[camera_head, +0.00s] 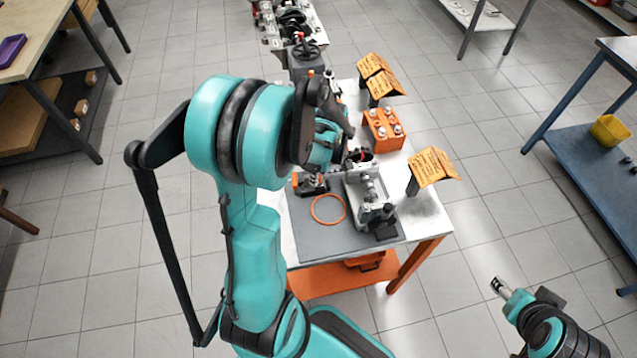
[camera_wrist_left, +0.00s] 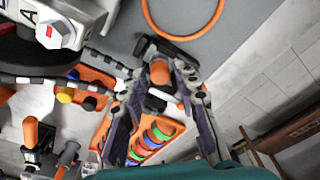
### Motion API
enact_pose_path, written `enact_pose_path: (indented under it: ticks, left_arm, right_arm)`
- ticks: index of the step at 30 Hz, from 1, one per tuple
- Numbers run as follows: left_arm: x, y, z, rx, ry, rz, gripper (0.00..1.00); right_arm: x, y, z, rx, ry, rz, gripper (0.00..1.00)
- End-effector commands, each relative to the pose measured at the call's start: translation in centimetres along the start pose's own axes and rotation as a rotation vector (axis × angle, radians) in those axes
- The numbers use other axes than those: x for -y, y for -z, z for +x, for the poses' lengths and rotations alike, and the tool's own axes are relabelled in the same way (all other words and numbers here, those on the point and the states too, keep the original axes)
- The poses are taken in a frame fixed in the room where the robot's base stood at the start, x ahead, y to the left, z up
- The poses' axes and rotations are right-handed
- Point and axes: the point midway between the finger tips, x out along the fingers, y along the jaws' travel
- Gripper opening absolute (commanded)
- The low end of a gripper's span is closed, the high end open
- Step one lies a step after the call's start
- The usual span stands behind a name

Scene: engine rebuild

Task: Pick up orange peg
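In the left wrist view an orange, round-topped peg (camera_wrist_left: 160,73) shows between the fingertips of my left gripper (camera_wrist_left: 160,80), with dark parts close around it. The fingers stand apart on either side of it; whether they touch it I cannot tell. In the head view my left arm reaches over the table and largely hides this gripper (camera_head: 335,115). Other orange upright pieces show at the lower left of the wrist view, one tall (camera_wrist_left: 30,132) and one tilted (camera_wrist_left: 68,152). My right gripper (camera_head: 498,286) is small, away from the table at lower right.
An orange ring (camera_head: 328,209) lies on the grey mat (camera_head: 310,235). A metal engine part (camera_head: 371,195) stands beside it. An orange block with knobs (camera_head: 384,132) and orange signs (camera_head: 433,167) stand on the right side. Open floor surrounds the table.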

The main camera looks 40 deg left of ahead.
Motion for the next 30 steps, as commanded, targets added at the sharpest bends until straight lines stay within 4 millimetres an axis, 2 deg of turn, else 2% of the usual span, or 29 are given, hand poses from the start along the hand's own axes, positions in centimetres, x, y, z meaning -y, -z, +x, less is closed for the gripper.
enact_pose_path:
  ticks: [6,7,10,11,23,30]
  left_arm:
    - [0.0,0.0,0.3,0.000,0.000,0.001,0.30]
    - [0.0,0.0,0.3,0.000,0.000,0.001,0.28]
    - [0.0,0.0,0.3,0.000,0.000,0.001,0.01]
    - [0.0,0.0,0.3,0.000,0.000,0.001,0.00]
    - [0.0,0.0,-0.1,0.000,0.000,0.001,0.00]
    - [0.0,0.3,-2.5,0.000,0.000,0.001,0.00]
  right_arm:
    - [0.0,0.0,0.0,0.000,0.000,0.000,0.54]
    - [0.0,0.0,0.0,0.000,0.000,0.000,0.54]
    - [0.0,0.0,0.0,0.000,0.000,0.000,0.54]
    - [0.0,0.0,0.0,0.000,0.000,0.000,0.54]
    - [0.0,0.1,-0.1,0.000,0.000,0.000,0.54]
    - [0.0,1.2,-1.7,0.000,0.000,0.000,0.54]
